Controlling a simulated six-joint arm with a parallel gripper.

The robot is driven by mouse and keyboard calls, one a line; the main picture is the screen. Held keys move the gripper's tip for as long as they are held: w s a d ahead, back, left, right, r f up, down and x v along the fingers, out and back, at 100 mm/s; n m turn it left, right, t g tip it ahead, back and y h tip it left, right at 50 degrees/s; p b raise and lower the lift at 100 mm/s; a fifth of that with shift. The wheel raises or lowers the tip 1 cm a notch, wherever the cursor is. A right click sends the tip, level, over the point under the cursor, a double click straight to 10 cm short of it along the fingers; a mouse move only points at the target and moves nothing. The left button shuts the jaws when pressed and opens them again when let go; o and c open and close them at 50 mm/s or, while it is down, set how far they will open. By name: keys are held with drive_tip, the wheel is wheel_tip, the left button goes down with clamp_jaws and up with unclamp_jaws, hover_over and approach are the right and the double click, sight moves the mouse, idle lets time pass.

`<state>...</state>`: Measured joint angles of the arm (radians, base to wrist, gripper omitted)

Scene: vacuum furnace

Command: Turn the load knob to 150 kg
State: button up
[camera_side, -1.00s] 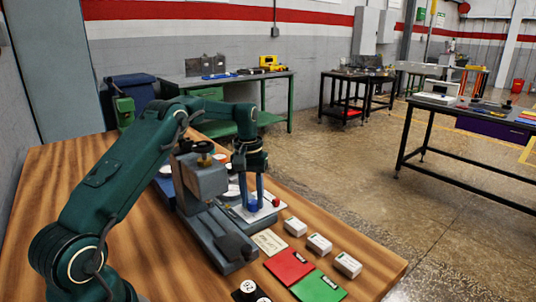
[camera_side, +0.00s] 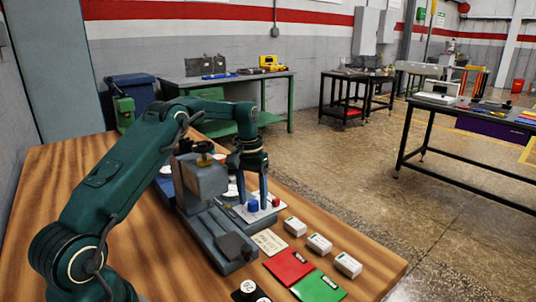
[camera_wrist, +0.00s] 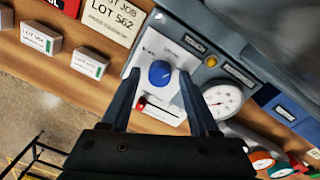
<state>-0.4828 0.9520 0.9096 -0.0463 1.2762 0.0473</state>
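A blue knob (camera_wrist: 160,73) sits on a white panel (camera_wrist: 180,49) and shows between my fingers in the wrist view. A pale mark shows on the knob; the scale values are too small to read. In the side view the blue knob (camera_side: 252,206) stands below my gripper (camera_side: 253,194). My gripper (camera_wrist: 158,75) is open, with one finger on each side of the knob and visible gaps. I cannot tell how far the fingertips are above the panel. A red control (camera_wrist: 141,104) sits on the same panel, close to the left finger.
A round gauge (camera_wrist: 222,100) is right of the panel in the wrist view. A grey machine block (camera_side: 204,178) stands beside my gripper. White boxes (camera_side: 319,244), a lot card (camera_side: 269,242), and red (camera_side: 287,266) and green (camera_side: 318,287) folders lie on the table.

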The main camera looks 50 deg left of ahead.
sight(253, 201)
idle(0.3)
drive_tip(key=shift+s+r, duration=0.1)
drive_tip(key=shift+r, duration=2.45)
drive_tip(key=n, duration=0.5)
drive_tip(key=shift+a+f, duration=0.1)
drive_tip(key=shift+f, duration=0.15)
drive_tip(key=n, duration=0.3)
drive_tip(key=shift+f+n, duration=0.1)
drive_tip(key=shift+n, duration=0.3)
drive_tip(key=shift+d+f, duration=0.2)
drive_tip(key=shift+f, duration=2.25)
clamp_jaws()
